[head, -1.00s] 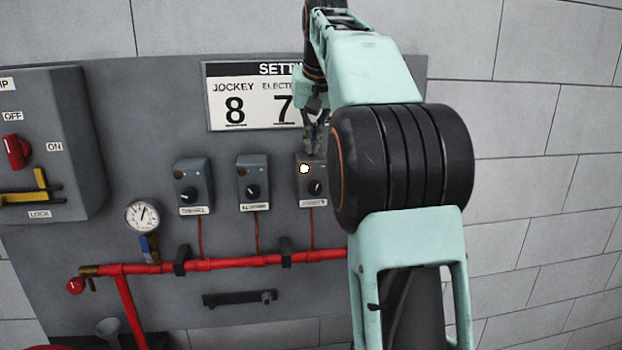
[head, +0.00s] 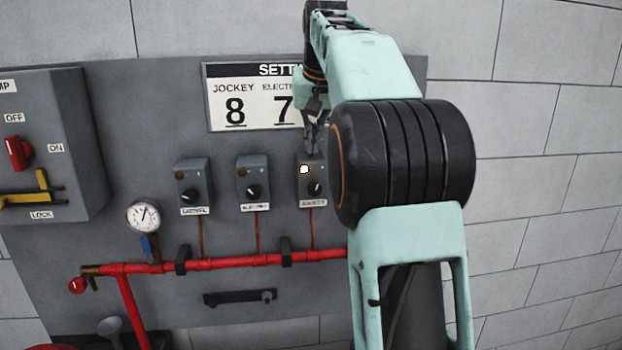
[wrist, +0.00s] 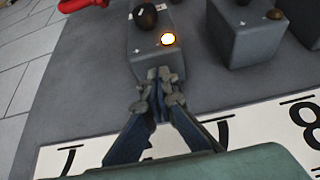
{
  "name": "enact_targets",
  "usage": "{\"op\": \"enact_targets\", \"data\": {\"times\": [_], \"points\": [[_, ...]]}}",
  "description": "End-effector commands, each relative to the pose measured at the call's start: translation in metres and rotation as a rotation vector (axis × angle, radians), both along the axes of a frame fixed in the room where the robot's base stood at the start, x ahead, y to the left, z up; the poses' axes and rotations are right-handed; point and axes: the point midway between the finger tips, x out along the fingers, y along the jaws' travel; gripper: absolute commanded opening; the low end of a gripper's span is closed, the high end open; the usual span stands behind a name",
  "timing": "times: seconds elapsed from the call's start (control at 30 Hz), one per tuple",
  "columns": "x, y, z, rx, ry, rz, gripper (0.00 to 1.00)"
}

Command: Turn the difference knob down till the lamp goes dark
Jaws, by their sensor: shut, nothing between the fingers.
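Three small grey switch boxes are on the panel, each with a black knob. On the right box (head: 310,178), a lamp (head: 303,169) glows beside its black knob (head: 315,188). That box's label seems to read JOCKEY; no "difference" marking is legible. In the wrist view, the lit lamp (wrist: 168,39) and dark knob (wrist: 146,15) show beyond my fingertips. My gripper (head: 313,143) is shut and empty at the box's upper end, apart from the knob; contact with the box cannot be told. My gripper (wrist: 158,78) also shows in the wrist view.
The middle box (head: 253,182) and left box (head: 193,186) have unlit lamps. A settings sign (head: 236,106) is above, partly hidden by my arm. A red pipe (head: 225,262) runs below, with a gauge (head: 143,216) at left. A larger switch cabinet (head: 75,150) stands far left.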

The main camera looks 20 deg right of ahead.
Motion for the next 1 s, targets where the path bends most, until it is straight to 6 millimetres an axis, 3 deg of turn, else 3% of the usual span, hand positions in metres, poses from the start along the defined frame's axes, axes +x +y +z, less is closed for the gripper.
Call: {"op": "enact_targets", "data": {"times": [1.0], "points": [[-0.0010,-0.0057,-0.0021,-0.001,0.005,-0.004,0.00]]}}
